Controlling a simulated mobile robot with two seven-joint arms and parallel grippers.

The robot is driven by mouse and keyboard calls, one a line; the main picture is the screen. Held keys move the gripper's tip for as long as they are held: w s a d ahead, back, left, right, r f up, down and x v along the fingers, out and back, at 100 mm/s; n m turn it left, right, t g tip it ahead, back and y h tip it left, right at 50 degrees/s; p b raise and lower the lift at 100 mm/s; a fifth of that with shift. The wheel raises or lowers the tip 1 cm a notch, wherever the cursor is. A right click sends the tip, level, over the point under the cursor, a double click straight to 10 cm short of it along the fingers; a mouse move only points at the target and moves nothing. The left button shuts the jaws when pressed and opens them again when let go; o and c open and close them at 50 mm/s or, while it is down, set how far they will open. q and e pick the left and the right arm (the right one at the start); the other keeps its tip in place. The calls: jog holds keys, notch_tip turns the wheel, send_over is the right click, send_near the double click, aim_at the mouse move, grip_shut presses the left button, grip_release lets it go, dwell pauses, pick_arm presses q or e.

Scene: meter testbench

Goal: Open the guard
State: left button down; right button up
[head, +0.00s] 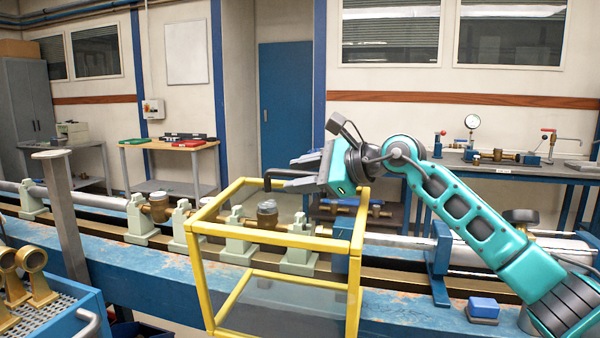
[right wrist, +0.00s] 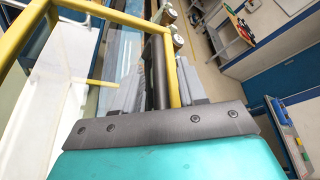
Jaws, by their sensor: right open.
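The guard (head: 348,247) is a yellow-framed box with clear panels. It stands over part of the meter bench in the middle of the head view. Its yellow frame (right wrist: 110,15) also shows in the right wrist view. A dark bar handle (head: 267,182) is at the guard's top back edge, and the bar also shows in the right wrist view (right wrist: 159,65). My right gripper (head: 293,171) is open at this bar, above the guard's back. In the right wrist view the dark bar and a yellow rail lie between the grey fingers; contact cannot be told. My left gripper is out of view.
Pipe fittings and meters (head: 154,207) line the blue bench, some inside the guard. A grey post (head: 65,215) and a blue tray with brass meters (head: 38,291) stand at left. A blue button box (head: 483,308) is at front right. Side tables stand behind.

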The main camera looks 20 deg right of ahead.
jog(key=shift+w+a, duration=0.1)
jog(key=shift+w, duration=0.05)
jog(key=shift+c, duration=0.2)
grip_shut()
dwell(0.4)
